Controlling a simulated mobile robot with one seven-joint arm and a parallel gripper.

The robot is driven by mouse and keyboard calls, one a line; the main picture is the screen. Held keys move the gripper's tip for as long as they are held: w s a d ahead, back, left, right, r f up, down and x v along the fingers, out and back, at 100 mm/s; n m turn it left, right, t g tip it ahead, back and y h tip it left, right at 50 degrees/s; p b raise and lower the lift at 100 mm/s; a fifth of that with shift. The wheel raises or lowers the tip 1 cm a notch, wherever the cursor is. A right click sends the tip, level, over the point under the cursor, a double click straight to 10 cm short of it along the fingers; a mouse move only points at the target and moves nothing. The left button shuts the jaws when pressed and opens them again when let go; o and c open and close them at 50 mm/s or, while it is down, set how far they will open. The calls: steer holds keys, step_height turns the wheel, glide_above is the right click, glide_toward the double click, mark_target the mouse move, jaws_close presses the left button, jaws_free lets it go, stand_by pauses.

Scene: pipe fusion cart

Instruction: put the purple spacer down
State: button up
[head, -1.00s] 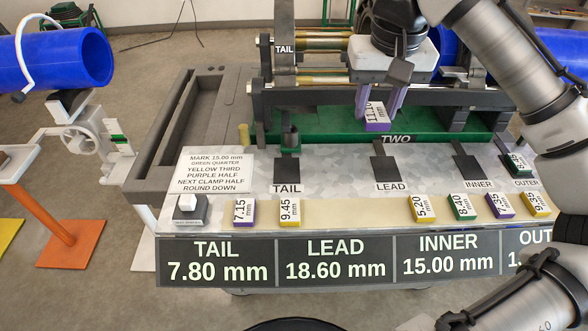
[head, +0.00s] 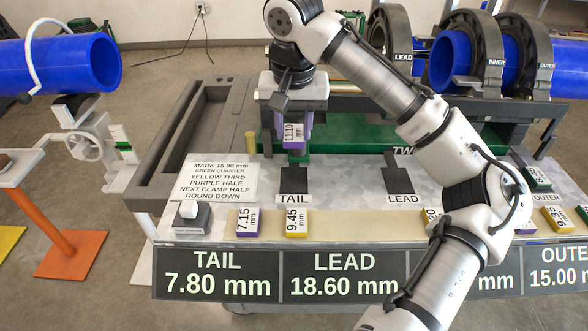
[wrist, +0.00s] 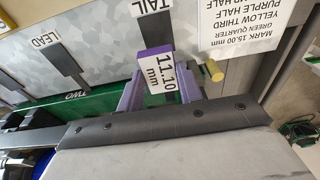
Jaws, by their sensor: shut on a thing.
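The purple spacer (head: 293,143), with a white label reading 11.10 mm, is in my gripper (head: 292,132). The gripper's two fingers are shut on it. In the head view it shows just behind the black TAIL pad (head: 294,181); whether it touches anything below is hard to tell. In the wrist view the spacer (wrist: 155,66) is between the purple fingers, in front of the TAIL pad (wrist: 152,31). Its underside is hidden. The black LEAD pad (head: 397,180) is bare, to the right.
A row of labelled spacers, including a purple 7.15 one (head: 247,222) and a yellow 9.45 one (head: 296,222), lies along the front strip. An instruction card (head: 215,178) is at left. A yellow peg (head: 251,142) stands nearby. My arm hides part of the right side.

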mark_target(294, 179)
step_height(294, 179, down, 11)
steer(key=shift+r, duration=0.15)
stand_by(0.4)
steer(key=o, duration=1)
steer(key=r, duration=0.4)
steer(key=s+r, duration=0.1)
steer(key=r, duration=0.7)
steer(key=shift+s, duration=0.25)
steer(key=shift+s, duration=0.1)
